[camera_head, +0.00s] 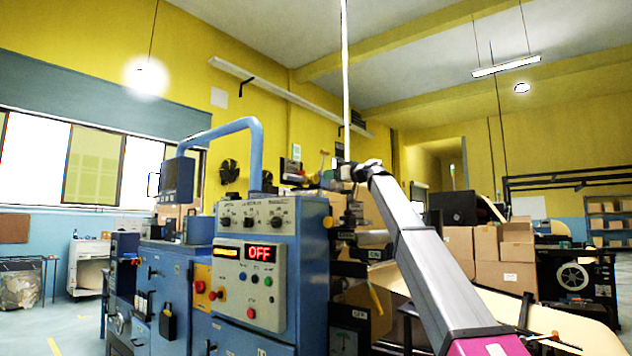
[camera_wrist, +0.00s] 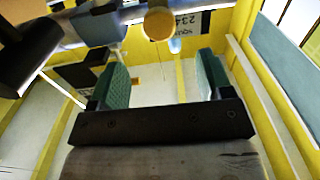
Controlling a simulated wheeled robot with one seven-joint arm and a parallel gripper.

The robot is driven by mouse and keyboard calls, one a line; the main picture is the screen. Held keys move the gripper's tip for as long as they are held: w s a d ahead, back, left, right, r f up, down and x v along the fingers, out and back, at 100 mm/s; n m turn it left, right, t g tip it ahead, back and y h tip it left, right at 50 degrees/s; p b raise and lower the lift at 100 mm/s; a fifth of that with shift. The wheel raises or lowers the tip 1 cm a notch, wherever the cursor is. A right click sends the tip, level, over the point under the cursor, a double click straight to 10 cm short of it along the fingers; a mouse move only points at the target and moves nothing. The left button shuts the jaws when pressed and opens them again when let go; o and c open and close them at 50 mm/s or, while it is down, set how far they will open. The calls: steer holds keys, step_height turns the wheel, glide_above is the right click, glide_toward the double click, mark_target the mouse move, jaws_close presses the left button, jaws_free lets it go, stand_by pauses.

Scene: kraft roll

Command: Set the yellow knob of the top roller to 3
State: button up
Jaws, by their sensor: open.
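The yellow knob (camera_wrist: 158,23) shows at the top middle of the wrist view, on a metal roller part. Behind it is a pale plate with dark numbers (camera_wrist: 193,22), partly covered by the knob; I cannot tell the knob's setting. My gripper (camera_wrist: 161,76) is open, with its two green-padded fingers apart and nothing between them. The knob appears beyond the fingertips, roughly centred between them, and not gripped.
Dark and metal bars (camera_wrist: 95,25) cross the upper left of the wrist view, close to the fingers. Cardboard boxes (camera_head: 518,240) stand at the right.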

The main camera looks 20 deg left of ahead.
mark_target(316, 178)
steer(key=x, duration=1)
steer(key=c, duration=1.3)
steer(key=s, duration=0.1)
steer(key=s+a, duration=0.1)
steer(key=s, duration=0.2)
steer(key=shift+s+a, duration=0.15)
steer(key=shift+a, duration=0.15)
steer(key=o, duration=1.3)
steer(key=v, duration=1)
steer(key=shift+d, duration=0.35)
steer(key=shift+s, duration=0.1)
